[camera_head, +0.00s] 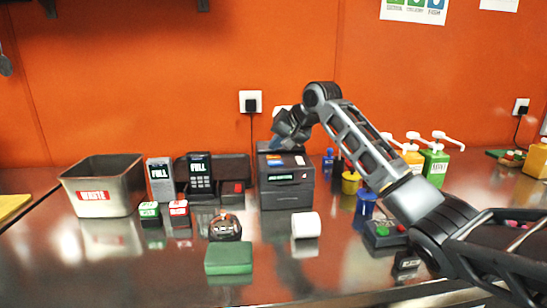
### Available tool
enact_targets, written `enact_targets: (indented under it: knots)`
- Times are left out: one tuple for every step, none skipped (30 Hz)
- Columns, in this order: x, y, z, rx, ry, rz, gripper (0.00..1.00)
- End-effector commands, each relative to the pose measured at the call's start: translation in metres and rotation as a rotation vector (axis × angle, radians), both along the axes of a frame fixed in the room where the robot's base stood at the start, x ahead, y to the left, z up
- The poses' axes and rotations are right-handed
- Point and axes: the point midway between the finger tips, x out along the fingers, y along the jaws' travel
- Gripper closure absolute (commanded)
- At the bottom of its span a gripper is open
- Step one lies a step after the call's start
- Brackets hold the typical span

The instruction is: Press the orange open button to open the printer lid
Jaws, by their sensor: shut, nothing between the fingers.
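The dark printer (287,193) stands at the back middle of the steel counter, with a small lit display on its front. Its lid looks closed. My gripper (279,138) is shut and empty, just above the printer's top left part, pointing down. My wrist and arm come in from the right and hide the wall behind. Whether the fingertips touch the printer is too small to tell.
A white paper roll (305,225) lies in front of the printer. A steel waste bin (103,186), two handheld devices and small blocks stand left. A green block (229,258) lies near the front. Sauce pump bottles (434,167) and a control box (385,233) are right, near my arm.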

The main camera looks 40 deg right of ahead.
Motion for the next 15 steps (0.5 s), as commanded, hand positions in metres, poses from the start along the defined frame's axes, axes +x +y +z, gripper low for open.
enact_targets:
  knots:
    - [0.0,0.0,0.0,0.0,0.0,0.0,1.0]
    - [0.0,0.0,0.0,0.0,0.0,0.0,1.0]
    - [0.0,0.0001,-0.0001,0.0,0.0,0.0,1.0]
    - [0.0,0.0001,-0.0003,0.0,0.0,0.0,1.0]
    - [0.0001,0.0001,-0.0007,0.001,0.0,-0.001,1.0]
    - [0.0,0.0003,-0.0014,0.001,0.001,0.0,1.0]
    - [0.0,0.0004,-0.0021,0.001,0.001,0.0,1.0]
    - [0.0,0.0005,-0.0031,0.002,0.001,-0.001,1.0]
    - [0.0,0.0006,-0.0046,0.002,0.001,-0.001,1.0]
    - [-0.0001,0.0007,-0.0057,0.002,0.001,0.0,1.0]
    - [0.0,0.0008,-0.0066,0.002,0.001,0.0,1.0]
    - [-0.0001,0.0006,-0.0074,0.0,0.001,0.001,1.0]
    - [0.0,0.0005,-0.0078,0.0,0.001,0.001,1.0]
    - [0.0,0.0004,-0.0081,0.0,0.001,0.001,1.0]
    - [-0.0001,0.0003,-0.0082,-0.001,0.0,0.001,1.0]
